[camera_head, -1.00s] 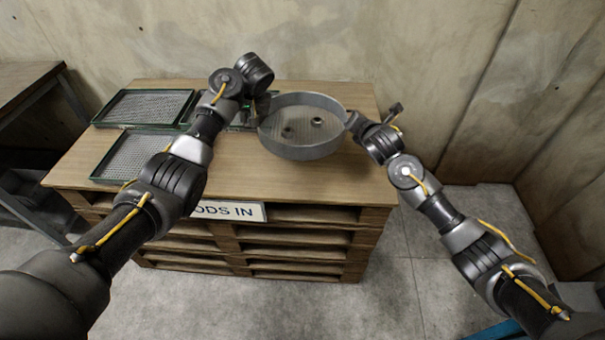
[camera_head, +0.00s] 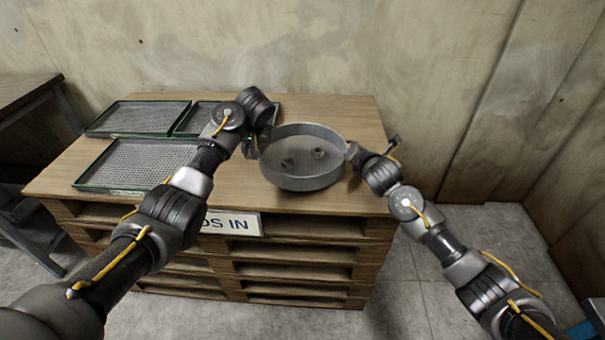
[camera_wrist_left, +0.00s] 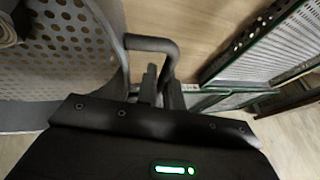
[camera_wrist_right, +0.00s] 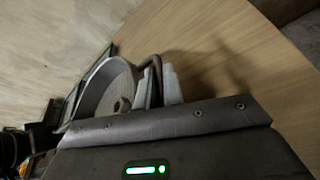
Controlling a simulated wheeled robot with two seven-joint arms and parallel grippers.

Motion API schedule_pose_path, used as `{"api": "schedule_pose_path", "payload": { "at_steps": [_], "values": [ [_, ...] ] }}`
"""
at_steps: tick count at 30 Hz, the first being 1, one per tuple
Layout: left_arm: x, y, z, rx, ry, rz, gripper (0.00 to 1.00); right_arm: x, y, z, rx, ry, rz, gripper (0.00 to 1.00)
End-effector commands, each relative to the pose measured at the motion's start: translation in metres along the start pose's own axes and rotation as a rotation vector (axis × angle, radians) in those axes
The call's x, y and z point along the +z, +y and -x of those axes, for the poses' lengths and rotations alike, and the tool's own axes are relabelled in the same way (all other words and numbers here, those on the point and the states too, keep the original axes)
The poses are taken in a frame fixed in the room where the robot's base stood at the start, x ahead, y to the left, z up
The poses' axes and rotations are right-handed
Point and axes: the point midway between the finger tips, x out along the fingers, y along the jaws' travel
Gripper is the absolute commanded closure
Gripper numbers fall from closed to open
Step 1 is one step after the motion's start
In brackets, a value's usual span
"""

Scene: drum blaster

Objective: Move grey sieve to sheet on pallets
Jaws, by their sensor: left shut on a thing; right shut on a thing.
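The grey sieve (camera_head: 302,177) is a round pan with a perforated floor and two small dark parts in it. It is over the wooden sheet (camera_head: 226,188) on top of the stacked pallets (camera_head: 295,262); I cannot tell whether it touches. My left gripper (camera_head: 256,146) is shut on the sieve's left handle, which shows in the left wrist view (camera_wrist_left: 152,45). My right gripper (camera_head: 352,154) is shut on its right handle, seen in the right wrist view (camera_wrist_right: 156,72). The left fingertips are partly hidden by the wrist in the head view.
Several green-rimmed mesh trays, one at the front left (camera_head: 138,163), lie on the sheet's left part. The sheet's right side is bare. A concrete wall (camera_head: 330,45) stands behind. A dark table (camera_head: 28,85) is at the far left.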

Motion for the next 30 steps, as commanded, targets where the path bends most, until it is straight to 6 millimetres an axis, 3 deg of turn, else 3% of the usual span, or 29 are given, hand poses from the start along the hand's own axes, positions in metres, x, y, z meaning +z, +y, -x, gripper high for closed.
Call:
{"api": "schedule_pose_path", "payload": {
  "at_steps": [25, 26, 30],
  "values": [
    [0.018, 0.015, -0.044, 0.002, 0.003, -0.002, 1.0, -0.04, -0.022, -0.016, 0.006, -0.001, 0.0, 1.0],
    [0.018, 0.015, -0.043, 0.002, 0.002, -0.002, 0.9, -0.041, -0.022, -0.016, 0.004, 0.001, 0.001, 0.9],
    [0.017, 0.014, -0.041, 0.001, 0.001, -0.002, 0.72, -0.038, -0.021, -0.015, 0.003, 0.001, 0.001, 0.71]
  ]
}}
